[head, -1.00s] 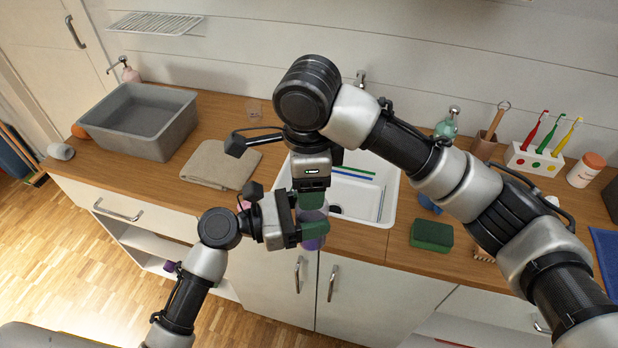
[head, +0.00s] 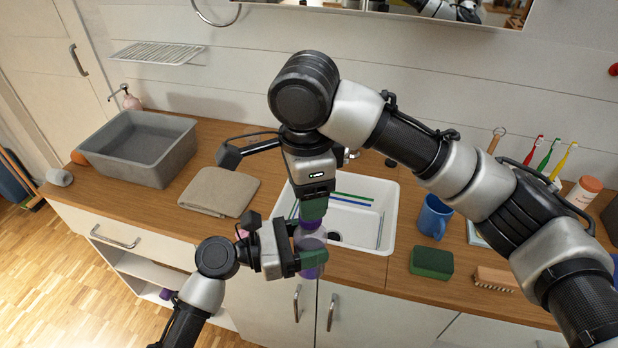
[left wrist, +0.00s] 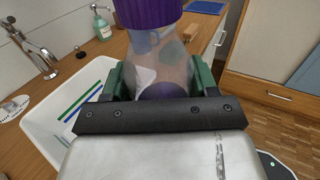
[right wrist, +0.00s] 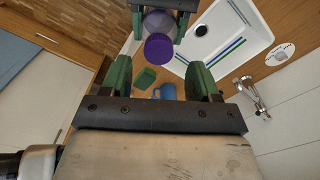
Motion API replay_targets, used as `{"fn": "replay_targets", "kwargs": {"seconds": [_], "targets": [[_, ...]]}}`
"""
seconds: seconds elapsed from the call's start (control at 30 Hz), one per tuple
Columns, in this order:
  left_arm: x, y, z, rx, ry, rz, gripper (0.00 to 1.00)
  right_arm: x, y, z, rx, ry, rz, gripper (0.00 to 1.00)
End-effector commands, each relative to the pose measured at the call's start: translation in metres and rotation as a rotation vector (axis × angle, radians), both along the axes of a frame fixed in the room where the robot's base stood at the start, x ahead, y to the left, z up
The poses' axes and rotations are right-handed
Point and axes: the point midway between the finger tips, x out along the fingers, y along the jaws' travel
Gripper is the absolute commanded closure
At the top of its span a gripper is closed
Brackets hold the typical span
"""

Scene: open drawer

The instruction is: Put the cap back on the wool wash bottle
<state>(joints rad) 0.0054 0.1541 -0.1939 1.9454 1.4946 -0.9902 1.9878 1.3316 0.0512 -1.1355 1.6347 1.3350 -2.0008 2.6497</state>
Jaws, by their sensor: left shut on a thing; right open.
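The wool wash bottle (head: 312,238), clear with purple in its lower part, is held upright by my left gripper (head: 308,247), which is shut around its body. In the left wrist view the ribbed purple cap (left wrist: 150,10) is at the bottle's top. In the right wrist view the cap (right wrist: 158,47) shows as a round purple end, apart from the open, empty fingers of my right gripper (right wrist: 161,78). In the head view my right gripper (head: 313,208) is above the bottle and hides most of the cap. How firmly the cap sits cannot be told.
The white sink (head: 375,200) with coloured sticks is behind the grippers. A folded cloth (head: 220,190) and a grey basin (head: 140,150) lie left. A blue mug (head: 434,216), green sponge (head: 431,262) and brush (head: 494,278) are right. A small purple thing (head: 166,294) shows by the lower shelf.

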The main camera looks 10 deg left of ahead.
Motion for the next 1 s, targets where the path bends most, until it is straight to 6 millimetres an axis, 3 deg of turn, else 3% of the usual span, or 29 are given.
{"fn": "replay_targets", "kwargs": {"seconds": [1.0], "targets": [[0.000, 0.000, 0.001, -0.001, -0.001, 0.000, 1.00, 0.000, 0.000, 0.014, -0.015, 0.009, 2.194, 0.39]]}}
